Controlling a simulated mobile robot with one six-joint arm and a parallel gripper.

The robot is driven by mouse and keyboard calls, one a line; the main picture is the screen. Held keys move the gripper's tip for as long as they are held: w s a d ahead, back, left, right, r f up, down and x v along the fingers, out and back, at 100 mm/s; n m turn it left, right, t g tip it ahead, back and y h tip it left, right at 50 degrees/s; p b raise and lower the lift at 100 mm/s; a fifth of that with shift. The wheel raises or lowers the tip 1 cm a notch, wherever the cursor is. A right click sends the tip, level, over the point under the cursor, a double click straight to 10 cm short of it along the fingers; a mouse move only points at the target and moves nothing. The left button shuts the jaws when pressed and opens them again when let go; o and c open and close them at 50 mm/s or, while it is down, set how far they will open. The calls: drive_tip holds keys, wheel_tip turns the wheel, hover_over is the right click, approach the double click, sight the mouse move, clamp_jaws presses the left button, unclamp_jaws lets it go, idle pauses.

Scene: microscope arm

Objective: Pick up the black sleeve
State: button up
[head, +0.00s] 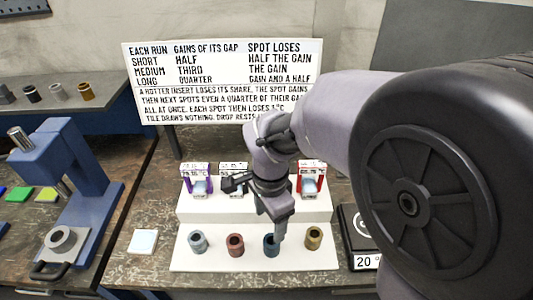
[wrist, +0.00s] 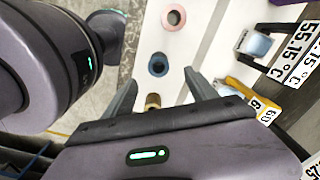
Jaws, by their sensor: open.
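Below the fingers are a blue sleeve (wrist: 158,65) and a partly hidden brass sleeve (wrist: 153,101); nothing appears held. The black sleeve is not visible in the wrist view.
The white stand (head: 185,262) bears several sleeves in a row, with holders and temperature displays behind. A blue press (head: 88,165) stands between the shelf and stand. A pale tile (head: 143,241) lies left of the stand. A text sign (head: 150,60) stands behind.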

drive_tip(key=b, duration=0.1)
hover_over(272, 240)
drive_tip(key=f, duration=0.4)
drive_tip(key=shift+a+f, duration=0.4)
drive_tip(key=f+b, duration=0.2)
drive_tip(key=f, duration=0.1)
drive_tip(key=d+f+b, duration=0.1)
drive_tip(key=f, duration=0.1)
drive_tip(key=shift+s+f, duration=0.1)
drive_tip(key=shift+f, duration=0.1)
drive_tip(key=shift+a+f, duration=0.1)
drive_tip(key=shift+f, duration=0.2)
drive_tip(key=shift+r, duration=0.1)
clamp_jaws()
